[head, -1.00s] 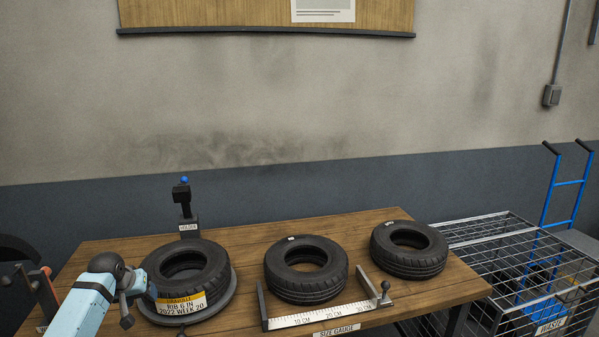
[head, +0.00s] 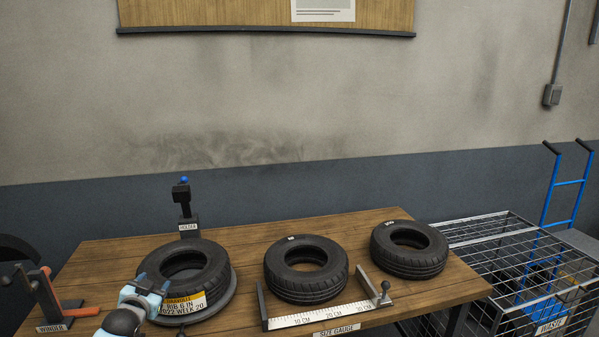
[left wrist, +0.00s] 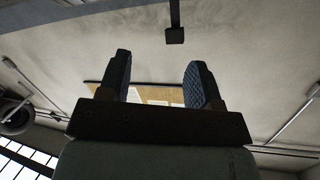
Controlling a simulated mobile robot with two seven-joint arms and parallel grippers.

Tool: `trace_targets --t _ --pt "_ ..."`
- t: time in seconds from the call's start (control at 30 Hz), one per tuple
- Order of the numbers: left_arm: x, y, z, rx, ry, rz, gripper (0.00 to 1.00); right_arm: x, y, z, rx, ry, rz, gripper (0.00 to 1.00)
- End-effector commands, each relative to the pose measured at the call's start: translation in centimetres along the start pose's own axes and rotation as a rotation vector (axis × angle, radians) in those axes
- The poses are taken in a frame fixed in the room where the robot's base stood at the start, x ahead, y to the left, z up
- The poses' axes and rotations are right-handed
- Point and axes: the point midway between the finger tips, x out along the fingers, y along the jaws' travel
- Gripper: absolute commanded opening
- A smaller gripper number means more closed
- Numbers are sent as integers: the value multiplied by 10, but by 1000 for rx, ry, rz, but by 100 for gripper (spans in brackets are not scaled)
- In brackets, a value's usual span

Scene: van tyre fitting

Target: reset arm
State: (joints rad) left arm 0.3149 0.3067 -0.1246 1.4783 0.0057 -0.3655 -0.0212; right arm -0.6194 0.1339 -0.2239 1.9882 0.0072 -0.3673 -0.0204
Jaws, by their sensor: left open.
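My left gripper (head: 146,296) is at the lower left in the head view, in front of the left tyre (head: 184,275), and covers part of its yellow and white label. In the left wrist view, the two fingers of my left gripper (left wrist: 158,82) stand apart with nothing between them. They point up, with the wall board (left wrist: 150,93) and ceiling behind them. My right gripper does not show in either view.
The left tyre lies on a round grey stand (head: 222,306) beside a post marked holder (head: 185,205). A middle tyre (head: 306,270) lies by the size gauge (head: 322,317). A right tyre (head: 409,249) is at the table's right. A waste cage (head: 550,290) and blue trolley (head: 566,183) stand beyond.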

Motion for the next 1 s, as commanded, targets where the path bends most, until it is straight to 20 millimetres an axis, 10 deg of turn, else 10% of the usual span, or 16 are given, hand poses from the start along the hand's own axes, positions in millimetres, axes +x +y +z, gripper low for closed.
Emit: trace_targets --t 0.3,0.63,0.8,1.0 --pt "-142 137 124 -69 -150 180 58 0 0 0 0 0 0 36" --pt "-327 234 184 -195 -311 320 58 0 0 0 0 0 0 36" --pt "-377 251 188 -237 -356 345 58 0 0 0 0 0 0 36" --pt "-390 255 188 -247 -368 351 58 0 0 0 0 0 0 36"
